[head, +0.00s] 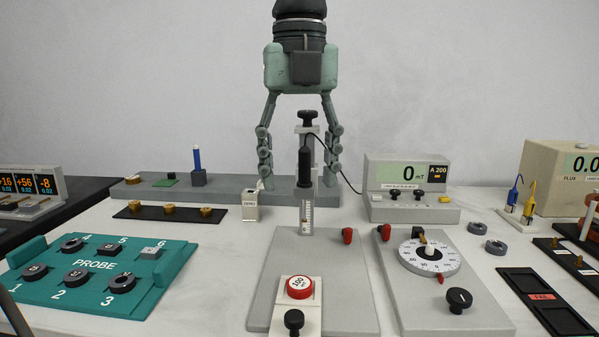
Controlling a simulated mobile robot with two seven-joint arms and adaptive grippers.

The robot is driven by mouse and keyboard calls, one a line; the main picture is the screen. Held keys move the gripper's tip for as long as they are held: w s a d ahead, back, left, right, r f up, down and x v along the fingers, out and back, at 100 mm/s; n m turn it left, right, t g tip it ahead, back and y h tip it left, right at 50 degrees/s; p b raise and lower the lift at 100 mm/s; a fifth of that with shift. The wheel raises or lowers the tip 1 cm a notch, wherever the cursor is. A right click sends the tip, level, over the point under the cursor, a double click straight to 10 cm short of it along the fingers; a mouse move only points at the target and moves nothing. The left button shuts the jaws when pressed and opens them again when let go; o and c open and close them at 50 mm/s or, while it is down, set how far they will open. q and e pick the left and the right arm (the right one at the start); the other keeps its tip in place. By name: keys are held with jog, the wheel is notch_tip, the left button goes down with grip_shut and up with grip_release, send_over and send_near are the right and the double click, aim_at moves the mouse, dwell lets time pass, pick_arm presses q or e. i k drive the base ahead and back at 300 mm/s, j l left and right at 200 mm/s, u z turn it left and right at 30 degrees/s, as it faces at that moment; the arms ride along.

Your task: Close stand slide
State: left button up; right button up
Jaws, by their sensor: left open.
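The stand has a grey base plate (350,285) in the front middle. A white slide (311,317) lies at its near end, with a black knob (294,320) in front and a red-rimmed disc marked 100 (300,287) on it. At the back is an upright post with a black top knob (307,117), a dark probe holder (305,165) and a scale strip (308,218). My left gripper (299,180) points down, open, its fingers either side of the upright in the picture. I cannot tell whether it touches. My right gripper is out of view.
A grey meter (408,172) reads 0 mT, its cable running to the upright. A dial plate (455,310) stands right of the base. A teal PROBE tray (150,270) is at left. A long grey block (230,186) lies behind. Bare table shows between tray and stand.

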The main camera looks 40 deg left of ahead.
aim_at(291, 317)
jog(key=k+j+z, duration=0.15)
jog(key=k+z, duration=0.15)
jog(key=k, duration=0.15)
jog(key=k+z, duration=0.3)
jog(key=k, duration=0.1)
